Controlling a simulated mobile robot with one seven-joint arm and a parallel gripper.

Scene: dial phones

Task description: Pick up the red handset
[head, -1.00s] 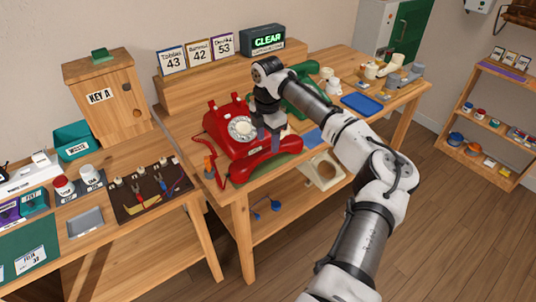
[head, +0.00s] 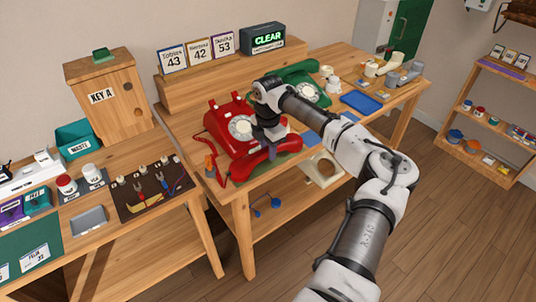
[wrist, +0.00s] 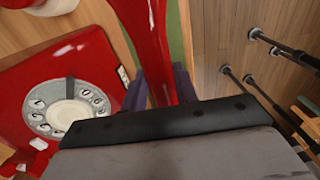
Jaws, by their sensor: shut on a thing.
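The red handset (head: 246,165) is in front of the red dial phone (head: 222,122) in the head view, over a green mat (head: 290,157). I cannot tell whether it touches the mat. In the wrist view the handset's bar (wrist: 150,40) runs down between the dark fingers of my gripper (wrist: 160,90), with one finger on each side. My gripper (head: 268,137) is shut on the handset near its middle. The phone's dial (wrist: 65,105) shows at the left of the wrist view. My gripper hides part of the handset.
A green phone (head: 308,88) stands behind my arm. A blue tray (head: 361,103) lies to its right on the wooden table. A wooden shelf with number cards (head: 198,50) and a CLEAR display (head: 268,40) runs along the back.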

